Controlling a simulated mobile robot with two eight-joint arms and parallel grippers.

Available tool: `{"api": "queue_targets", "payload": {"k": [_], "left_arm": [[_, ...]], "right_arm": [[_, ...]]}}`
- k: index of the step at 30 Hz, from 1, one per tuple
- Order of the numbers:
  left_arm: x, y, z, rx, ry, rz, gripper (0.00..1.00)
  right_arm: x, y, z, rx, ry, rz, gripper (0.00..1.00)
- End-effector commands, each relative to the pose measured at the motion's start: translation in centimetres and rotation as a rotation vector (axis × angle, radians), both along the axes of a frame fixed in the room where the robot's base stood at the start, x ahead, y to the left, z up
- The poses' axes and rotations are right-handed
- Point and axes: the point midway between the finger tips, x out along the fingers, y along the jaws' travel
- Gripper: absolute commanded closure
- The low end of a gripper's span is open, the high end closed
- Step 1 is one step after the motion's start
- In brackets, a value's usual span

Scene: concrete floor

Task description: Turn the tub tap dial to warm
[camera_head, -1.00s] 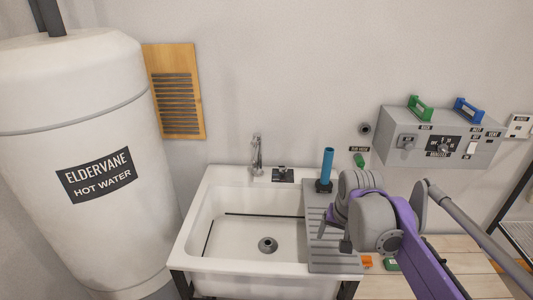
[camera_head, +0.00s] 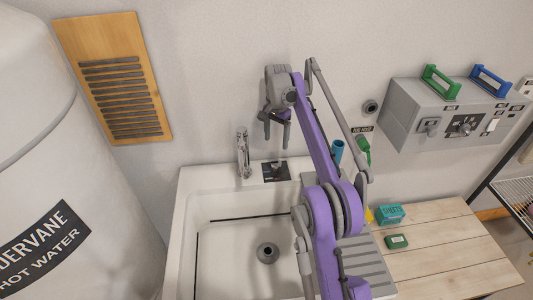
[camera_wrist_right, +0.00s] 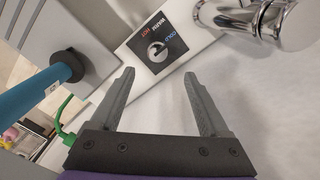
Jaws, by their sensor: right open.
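The tub tap dial (camera_head: 275,169) is a small knob on a black plate on the sink's back ledge. In the right wrist view the dial (camera_wrist_right: 158,50) shows a pale knob with the words COLD, WARM and HOT beside it; I cannot tell which word it points at. My right gripper (camera_head: 277,143) is open and empty, pointing down just above the dial. In the wrist view its fingertips (camera_wrist_right: 159,74) are on either side of the dial's line, apart from it. My left gripper is not in view.
The chrome tap (camera_head: 243,153) stands just left of the dial. A blue cylinder (camera_head: 337,151) and a green-handled item (camera_head: 363,150) are to the right. The white sink basin (camera_head: 188,215) is below. A grey control box (camera_head: 408,120) is on the wall.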

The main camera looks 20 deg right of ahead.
Motion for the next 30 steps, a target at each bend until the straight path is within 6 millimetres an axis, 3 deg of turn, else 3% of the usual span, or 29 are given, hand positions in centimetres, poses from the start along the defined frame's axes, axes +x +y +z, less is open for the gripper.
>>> {"api": "queue_targets", "payload": {"k": [16,21,30], "left_arm": [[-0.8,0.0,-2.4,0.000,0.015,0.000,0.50],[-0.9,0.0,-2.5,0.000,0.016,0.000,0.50],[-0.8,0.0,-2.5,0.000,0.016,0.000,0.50]], "right_arm": [[-0.1,0.0,-9.2,0.000,0.000,0.002,0.21],[-0.1,0.1,-10.3,0.000,0.000,0.002,0.21],[-0.1,0.1,-10.5,0.001,-0.001,0.002,0.21]]}}
